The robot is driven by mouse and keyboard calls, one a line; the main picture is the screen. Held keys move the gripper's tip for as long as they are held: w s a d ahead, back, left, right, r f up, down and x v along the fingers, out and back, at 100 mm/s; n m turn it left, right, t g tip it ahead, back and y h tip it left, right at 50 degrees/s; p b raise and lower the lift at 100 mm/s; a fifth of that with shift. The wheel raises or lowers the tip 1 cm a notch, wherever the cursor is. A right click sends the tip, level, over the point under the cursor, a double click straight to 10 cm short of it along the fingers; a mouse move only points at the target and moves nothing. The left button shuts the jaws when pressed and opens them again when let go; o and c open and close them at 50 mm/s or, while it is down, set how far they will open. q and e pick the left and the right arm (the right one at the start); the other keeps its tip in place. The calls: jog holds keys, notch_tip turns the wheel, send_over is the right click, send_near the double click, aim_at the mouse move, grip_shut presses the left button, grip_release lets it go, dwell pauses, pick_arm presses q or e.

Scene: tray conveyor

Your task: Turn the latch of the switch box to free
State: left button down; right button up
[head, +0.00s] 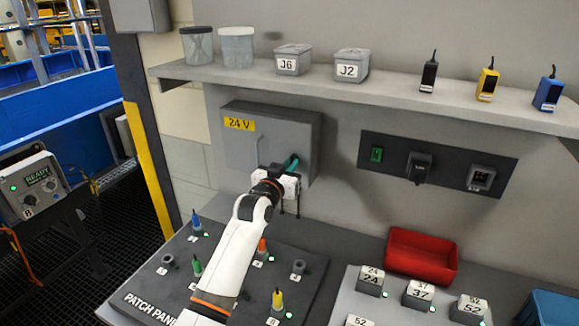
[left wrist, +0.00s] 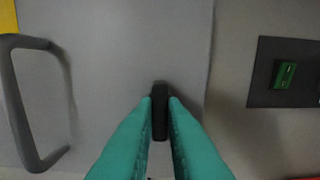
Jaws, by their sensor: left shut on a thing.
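The grey switch box (head: 228,148) with a yellow "24 V" label is on the wall below the shelf, and its door (left wrist: 120,50) fills much of the left wrist view. The latch (left wrist: 160,92) is a small dark bar near the door's right edge, upright in the left wrist view. My left gripper (head: 292,162) is at the right part of the box front. Its teal fingers (left wrist: 160,102) are shut on the latch, one on each side, and cover part of it. In the head view the latch is hidden by the gripper. My right gripper is not in view.
A grey bar handle (left wrist: 22,105) stands out from the door, left of the latch. A dark socket panel (head: 395,168) is on the wall at right. The shelf (head: 390,95) with tubs and small devices runs above. A patch panel (head: 150,300) and red bin (head: 420,256) are below.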

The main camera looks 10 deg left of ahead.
pick_arm(q)
jog(key=c, duration=1.5)
grip_release()
jog(key=s+b, duration=0.1)
jog(key=s, duration=0.3)
jog(key=s+a, duration=0.1)
jog(key=s, duration=0.3)
jog(key=s+a+b, duration=0.1)
jog(key=s, duration=0.3)
jog(key=shift+a+b, duration=0.15)
jog(key=shift+b, duration=0.15)
jog(key=shift+w+f, duration=0.1)
